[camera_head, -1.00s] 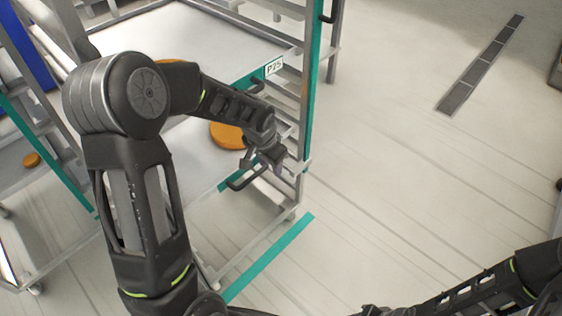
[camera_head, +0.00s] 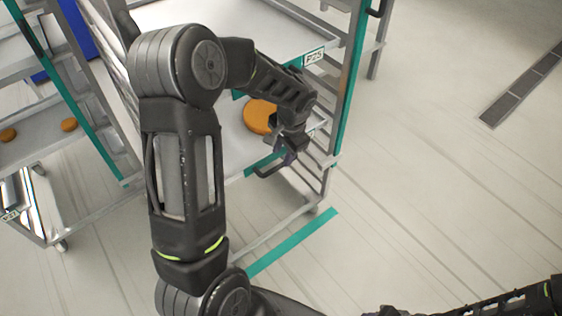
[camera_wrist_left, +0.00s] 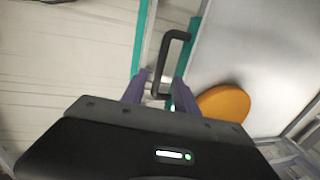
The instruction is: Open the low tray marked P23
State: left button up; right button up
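The low tray (camera_head: 236,140) is a pale shelf tray with a teal front edge and a dark bar handle (camera_head: 268,171). It sits in the rack under a tray labelled P25 (camera_head: 314,57). Its own label is largely hidden by my arm. An orange round (camera_head: 260,116) lies on it. My left gripper (camera_head: 288,160) is at the handle. In the left wrist view its purple fingers (camera_wrist_left: 157,90) are apart, with the handle (camera_wrist_left: 176,36) showing between and beyond them; I cannot tell whether they touch. My right arm (camera_head: 490,305) enters at the bottom right; its fingers are not discernible.
A second rack (camera_head: 60,150) with orange rounds (camera_head: 69,125) stands at the left. The rack's grey upright (camera_head: 335,130) with teal strip is close to my left gripper. A teal floor strip (camera_head: 290,243) lies in front.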

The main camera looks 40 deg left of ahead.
aim_at(280, 165)
pick_arm(q)
jog(key=f, duration=0.2)
jog(key=a+f, duration=0.1)
jog(key=f, duration=0.2)
jog(key=shift+w+f, duration=0.15)
jog(key=shift+f, duration=0.05)
grip_shut()
dwell(1.2)
